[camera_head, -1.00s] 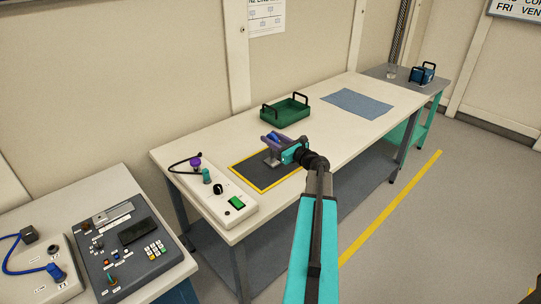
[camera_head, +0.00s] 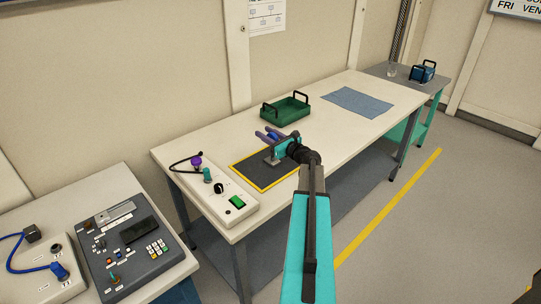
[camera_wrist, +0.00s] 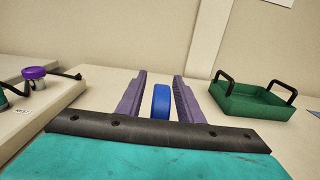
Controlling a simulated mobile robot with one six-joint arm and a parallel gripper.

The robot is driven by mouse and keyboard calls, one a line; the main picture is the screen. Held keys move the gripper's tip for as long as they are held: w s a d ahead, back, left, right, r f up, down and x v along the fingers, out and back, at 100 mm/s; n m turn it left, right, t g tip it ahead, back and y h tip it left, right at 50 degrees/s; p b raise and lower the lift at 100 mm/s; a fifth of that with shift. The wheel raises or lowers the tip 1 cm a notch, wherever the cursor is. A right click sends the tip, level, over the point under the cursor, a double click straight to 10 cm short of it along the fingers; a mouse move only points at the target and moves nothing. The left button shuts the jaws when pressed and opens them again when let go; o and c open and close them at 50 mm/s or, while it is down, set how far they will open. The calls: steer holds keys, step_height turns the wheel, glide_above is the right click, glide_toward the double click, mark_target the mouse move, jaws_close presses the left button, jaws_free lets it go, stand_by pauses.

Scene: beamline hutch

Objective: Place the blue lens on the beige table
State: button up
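The blue lens (camera_wrist: 161,103) stands upright between the two purple fingers of my gripper (camera_wrist: 160,95) in the wrist view. A narrow gap shows on each side of it, so the fingers look open around it. I cannot tell what its lower edge rests on. In the head view my gripper (camera_head: 270,135) is over the back part of the yellow-edged dark mat, and its fingers point toward the wall; the lens is hard to pick out there. The beige table (camera_head: 345,130) is the long pale bench under the gripper.
A green tray with black handles (camera_head: 286,110) stands behind my gripper. A blue cloth (camera_head: 357,101) lies to the right. The yellow-edged mat (camera_head: 240,172) and a control box (camera_head: 225,203) are at the near left. Bare tabletop lies between tray, cloth and front edge.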

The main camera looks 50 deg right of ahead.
jaws_close()
steer(key=shift+r, duration=0.15)
steer(key=s+a+r+b, duration=0.1)
steer(key=s+a+r, duration=0.4)
steer(key=s+a, duration=0.3)
steer(key=shift+s+a, duration=0.2)
steer(key=shift+s, duration=0.95)
steer(key=p, duration=0.5)
steer(key=shift+s+a+p, duration=0.15)
steer(key=shift+s+p, duration=0.05)
steer(key=shift+p, duration=0.1)
steer(key=s+a+p, duration=0.1)
steer(key=p, duration=0.7)
steer(key=shift+s, duration=0.1)
steer(key=shift+s+a+f+p, duration=0.15)
steer(key=shift+s+a+p, duration=0.1)
steer(key=shift+p, duration=0.6)
